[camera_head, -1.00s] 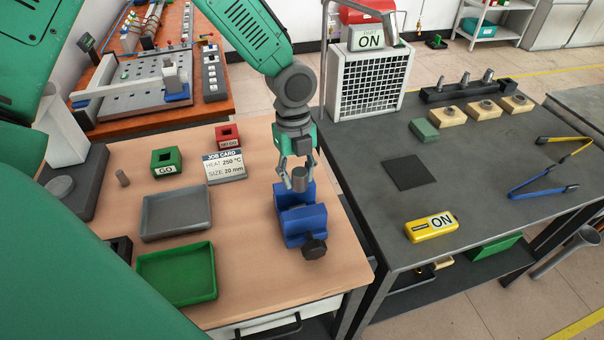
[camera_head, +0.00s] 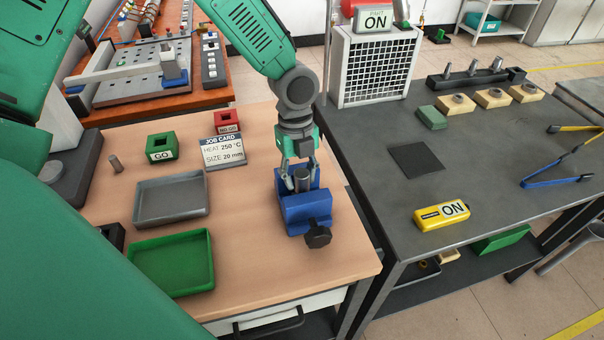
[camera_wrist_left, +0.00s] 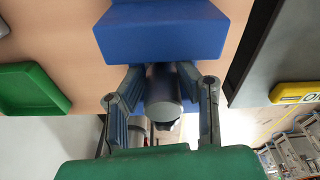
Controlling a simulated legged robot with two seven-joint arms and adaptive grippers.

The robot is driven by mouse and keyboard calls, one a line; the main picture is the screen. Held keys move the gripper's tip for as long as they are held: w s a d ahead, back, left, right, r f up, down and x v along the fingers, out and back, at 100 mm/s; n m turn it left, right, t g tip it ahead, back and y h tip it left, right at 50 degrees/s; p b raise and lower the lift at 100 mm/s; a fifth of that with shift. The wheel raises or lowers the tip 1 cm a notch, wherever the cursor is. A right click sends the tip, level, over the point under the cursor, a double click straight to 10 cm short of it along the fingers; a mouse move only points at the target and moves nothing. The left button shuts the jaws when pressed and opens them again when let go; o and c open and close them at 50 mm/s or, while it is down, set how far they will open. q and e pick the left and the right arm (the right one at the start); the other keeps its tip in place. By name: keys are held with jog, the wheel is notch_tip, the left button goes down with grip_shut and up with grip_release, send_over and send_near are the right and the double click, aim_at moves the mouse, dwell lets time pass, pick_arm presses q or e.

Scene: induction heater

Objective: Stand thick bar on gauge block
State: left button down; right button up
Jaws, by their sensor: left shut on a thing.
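A grey cylindrical bar (camera_head: 303,181), the thicker one, stands upright at the blue vise (camera_head: 308,218) on the wooden bench. My left gripper (camera_head: 302,184) points down and is shut on this bar. In the left wrist view the bar (camera_wrist_left: 162,92) lies between both fingers, with the blue vise (camera_wrist_left: 160,35) right beside it. Whether the bar's lower end is clamped in the vise is hidden. A green GO gauge block (camera_head: 162,148) and a red NO GO gauge block (camera_head: 227,121) stand farther back on the bench. My right gripper is out of view.
The dark table at right holds a yellow ON device (camera_head: 442,214), tongs (camera_head: 555,171) and a heater (camera_head: 374,68).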

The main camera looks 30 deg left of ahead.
pick_arm(q)
jog(key=shift+a, duration=0.2)
jog(key=c, duration=1.4)
grip_release()
jog(key=o, duration=0.3)
jog(key=shift+o, duration=0.2)
jog(key=shift+d+r, duration=0.1)
jog(key=shift+d, duration=0.15)
jog(key=shift+w, duration=0.1)
jog(key=shift+a+r, duration=0.1)
jog(key=shift+r, duration=0.25)
notch_tip(320, 180, up, 11)
jog(key=w+a, duration=0.1)
